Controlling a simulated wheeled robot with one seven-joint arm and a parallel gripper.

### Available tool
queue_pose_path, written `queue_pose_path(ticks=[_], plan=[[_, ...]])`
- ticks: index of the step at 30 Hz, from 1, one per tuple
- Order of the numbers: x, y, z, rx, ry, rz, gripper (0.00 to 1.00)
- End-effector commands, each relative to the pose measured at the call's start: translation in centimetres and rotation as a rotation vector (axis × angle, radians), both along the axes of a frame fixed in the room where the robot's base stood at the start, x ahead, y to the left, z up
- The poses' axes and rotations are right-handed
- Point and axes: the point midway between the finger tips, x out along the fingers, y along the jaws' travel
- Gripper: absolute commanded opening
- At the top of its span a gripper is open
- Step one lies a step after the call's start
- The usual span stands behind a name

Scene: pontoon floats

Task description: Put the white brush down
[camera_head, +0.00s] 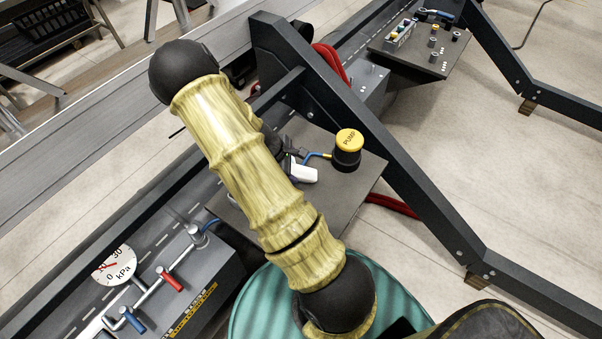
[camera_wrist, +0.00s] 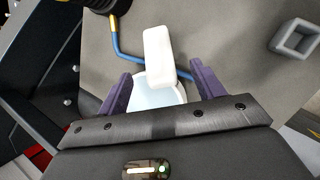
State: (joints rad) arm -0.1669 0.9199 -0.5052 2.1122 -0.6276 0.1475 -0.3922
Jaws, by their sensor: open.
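The white brush (camera_wrist: 159,52) shows in the wrist view between the two purple fingers of my gripper (camera_wrist: 162,70). The fingers stand apart, and gaps show on both sides of the brush. Its paler, wider part reaches back toward my palm. In the head view a white piece of it (camera_head: 303,174) shows beside my arm, over the grey board (camera_head: 352,198). I cannot tell for sure whether it rests flat on the board. My arm hides most of my gripper in the head view.
A yellow-topped PUMP button (camera_head: 348,145) stands on the board near the brush, with a blue tube (camera_head: 318,155) beside it. A hollow grey square piece (camera_wrist: 295,38) is at the right in the wrist view. A dark sloping beam (camera_head: 375,125) runs behind the board.

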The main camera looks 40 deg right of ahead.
Motion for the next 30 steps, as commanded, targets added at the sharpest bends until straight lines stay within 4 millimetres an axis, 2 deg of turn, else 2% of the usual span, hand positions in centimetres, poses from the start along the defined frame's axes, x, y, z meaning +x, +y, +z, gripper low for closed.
queue_pose_path(ticks=[3,7,22,30], plan=[[-0.1,-0.9,-1.5,-0.001,0.003,-0.002,0.67],[-0.1,-1.4,-2.5,-0.001,0.001,-0.002,0.67],[-0.1,-1.9,-3.3,-0.001,0.001,-0.002,0.67],[-0.1,-3.6,-6.2,-0.001,0.003,-0.002,0.67]])
